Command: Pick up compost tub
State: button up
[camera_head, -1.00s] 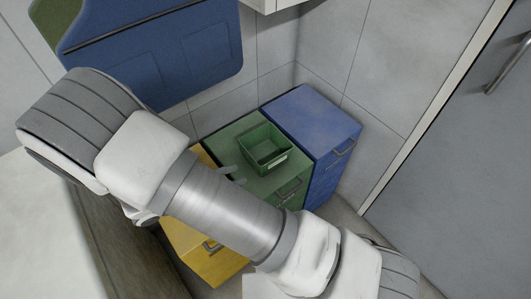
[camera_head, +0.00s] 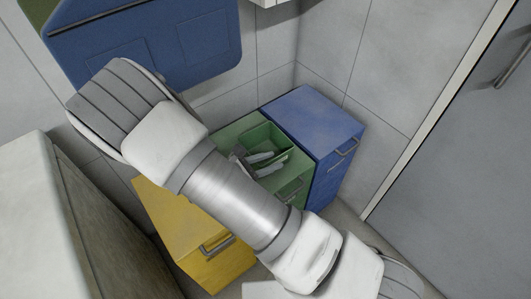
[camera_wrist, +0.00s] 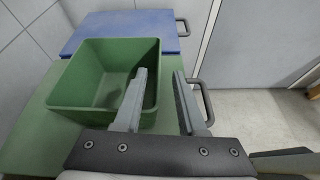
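The compost tub is a green, open rectangular tub (camera_head: 262,134) standing on the green cabinet's top. In the wrist view the tub (camera_wrist: 78,82) fills the left middle and looks empty, with a darker patch inside partly hidden by a finger. My gripper (camera_head: 274,163) is over the tub's near part in the head view. In the wrist view my gripper (camera_wrist: 160,76) is open, with the left finger over the tub's inside and the right finger beyond its right wall. I cannot tell whether either finger touches the tub.
The green cabinet (camera_wrist: 25,125) stands between a blue cabinet (camera_head: 312,118) and a yellow cabinet (camera_head: 190,235), each with a front handle. A tiled wall (camera_head: 325,55) is behind. A grey door (camera_head: 460,150) is at right. A white-topped counter (camera_head: 28,210) is at left.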

aim_at(278, 158)
jog(key=b+x, duration=0.1)
jog(key=x, duration=0.2)
jog(key=shift+w+d+f, duration=0.2)
grip_shut()
dwell(1.2)
